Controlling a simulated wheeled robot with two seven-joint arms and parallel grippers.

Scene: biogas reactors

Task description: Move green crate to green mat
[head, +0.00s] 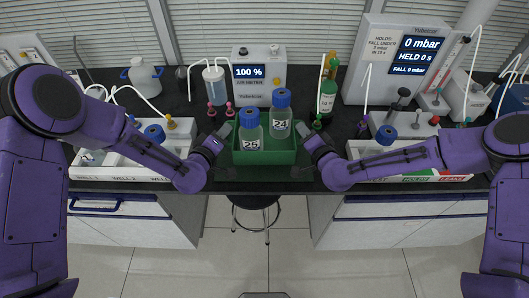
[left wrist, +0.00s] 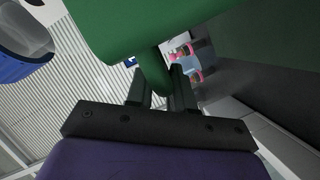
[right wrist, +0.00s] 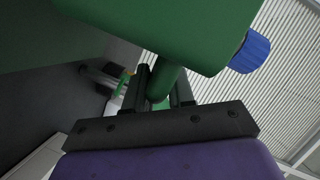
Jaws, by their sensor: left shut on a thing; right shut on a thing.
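The green crate (head: 265,158) is at the middle of the dark bench, near its front edge. Two blue-capped bottles stand in it, bottle 25 (head: 250,137) and bottle 24 (head: 280,122). My left gripper (head: 222,134) is shut on the crate's left handle, which shows between its fingers in the left wrist view (left wrist: 155,90). My right gripper (head: 312,134) is shut on the right handle, seen between its fingers in the right wrist view (right wrist: 162,88). I cannot tell whether the crate touches the bench. I cannot make out a green mat.
A white tray (head: 120,173) lies left of the crate; another (head: 400,172) with blue-capped bottle and coloured labels lies right. A stool (head: 255,203) is below the bench.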

